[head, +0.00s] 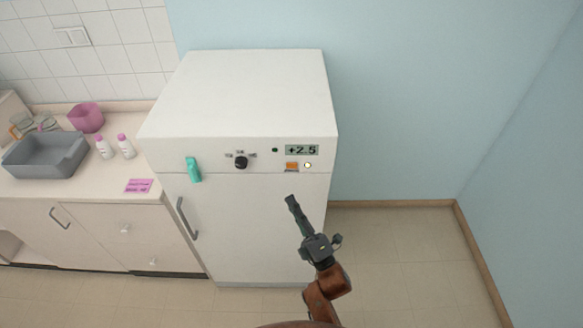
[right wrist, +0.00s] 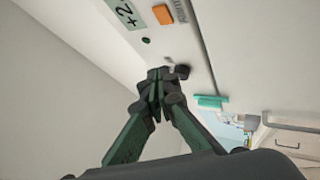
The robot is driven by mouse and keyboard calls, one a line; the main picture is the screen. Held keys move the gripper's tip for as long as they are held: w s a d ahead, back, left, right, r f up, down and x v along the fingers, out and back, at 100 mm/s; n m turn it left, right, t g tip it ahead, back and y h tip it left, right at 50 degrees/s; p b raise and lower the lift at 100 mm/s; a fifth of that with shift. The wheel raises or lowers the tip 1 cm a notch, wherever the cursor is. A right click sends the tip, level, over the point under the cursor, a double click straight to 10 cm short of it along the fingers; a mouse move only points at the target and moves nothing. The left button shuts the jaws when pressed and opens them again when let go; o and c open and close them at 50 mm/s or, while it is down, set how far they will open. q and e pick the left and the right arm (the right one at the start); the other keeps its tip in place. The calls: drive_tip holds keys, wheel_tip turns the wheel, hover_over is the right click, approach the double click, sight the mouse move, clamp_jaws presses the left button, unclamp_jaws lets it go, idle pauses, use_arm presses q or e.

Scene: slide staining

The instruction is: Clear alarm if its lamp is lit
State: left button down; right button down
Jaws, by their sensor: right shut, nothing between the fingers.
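The white fridge (head: 240,95) carries a control strip with a display (head: 302,149) reading +2.5. Below the display is an orange rectangular alarm lamp (head: 292,166), which looks bright orange, with a small label under it. A white round button (head: 308,165) sits just right of the lamp. The lamp also shows in the right wrist view (right wrist: 172,11); the white button is outside that view. My right gripper (head: 291,199) is shut and empty, in front of the door below the lamp and button. Its closed fingers show in the right wrist view (right wrist: 158,82). My left gripper is not in view.
A black knob (head: 241,162), a small dark green dot (head: 275,150) and a teal item (head: 193,169) are on the fridge front. A door handle (head: 187,219) is at left. The counter holds a grey basin (head: 45,165). Floor right of the fridge is clear.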

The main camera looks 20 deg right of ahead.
sight(292, 166)
drive_tip(key=r, duration=0.1)
drive_tip(key=s+r+n, duration=0.1)
drive_tip(key=r, duration=0.1)
drive_tip(key=shift+t+y, duration=0.3)
drive_tip(key=shift+w, duration=0.1)
drive_tip(key=shift+w+d+f+b, duration=0.1)
drive_tip(key=shift+w+d+b, duration=0.25)
drive_tip(key=shift+w, duration=1.05)
drive_tip(key=shift+w+d+r+b, duration=0.1)
drive_tip(key=shift+w+d+b, duration=0.25)
drive_tip(key=shift+w, duration=1)
drive_tip(key=shift+w+d+f+b, duration=0.15)
drive_tip(key=shift+w+d, duration=0.35)
drive_tip(key=shift+w, duration=0.9)
drive_tip(key=shift+w+d, duration=0.1)
drive_tip(key=shift+w, duration=0.3)
drive_tip(key=shift+w+d+b, duration=0.1)
drive_tip(key=shift+w+b, duration=0.2)
drive_tip(key=shift+s, duration=0.1)
drive_tip(key=shift+s+a, duration=0.2)
drive_tip(key=shift+s, duration=0.45)
